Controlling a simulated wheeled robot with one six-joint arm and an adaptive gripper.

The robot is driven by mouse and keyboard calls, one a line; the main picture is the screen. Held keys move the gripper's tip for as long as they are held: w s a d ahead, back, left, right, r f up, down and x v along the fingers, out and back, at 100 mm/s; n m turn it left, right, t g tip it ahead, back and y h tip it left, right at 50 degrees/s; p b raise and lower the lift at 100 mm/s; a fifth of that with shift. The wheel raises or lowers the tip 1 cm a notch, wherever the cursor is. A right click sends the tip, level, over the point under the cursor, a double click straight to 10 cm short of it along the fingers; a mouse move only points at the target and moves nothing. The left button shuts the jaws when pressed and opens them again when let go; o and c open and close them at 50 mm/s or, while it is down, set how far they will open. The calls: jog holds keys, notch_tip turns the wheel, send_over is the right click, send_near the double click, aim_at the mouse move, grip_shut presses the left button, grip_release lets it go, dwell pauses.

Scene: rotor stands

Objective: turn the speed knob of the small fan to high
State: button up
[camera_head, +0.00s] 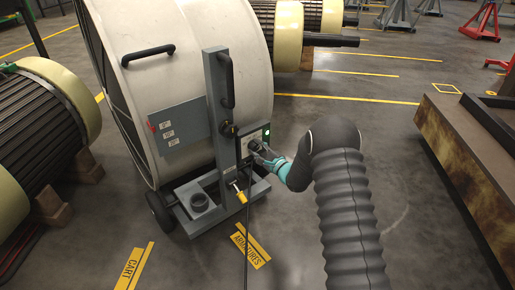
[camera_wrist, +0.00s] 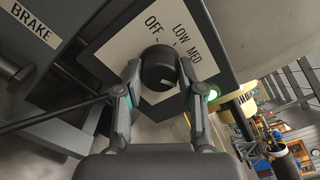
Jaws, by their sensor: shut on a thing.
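The fan (camera_head: 248,45) is a large white drum on a grey wheeled cart in the head view. Its white dial panel (camera_wrist: 115,52) in the wrist view shows OFF, LOW and MED; no HIGH label is visible. The black round speed knob (camera_wrist: 158,62) is at the panel's middle, with a pale mark on its lower face; its exact setting is hard to read. My gripper (camera_wrist: 160,72) is shut on the knob, one finger on each side. In the head view my gripper (camera_head: 262,152) reaches the panel from the right and largely hides the knob.
A green light (camera_wrist: 212,94) glows beside the panel, close to the right finger. A BRAKE label (camera_wrist: 32,22) is at upper left. A grey post (camera_head: 222,110) and hanging black cable (camera_head: 247,230) stand left of my gripper. Floor at right is clear up to a bench (camera_head: 455,140).

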dwell(0.3)
jog(key=o, duration=1.1)
jog(key=shift+o, duration=0.2)
jog(key=v, duration=1.2)
jog(key=shift+d, duration=0.1)
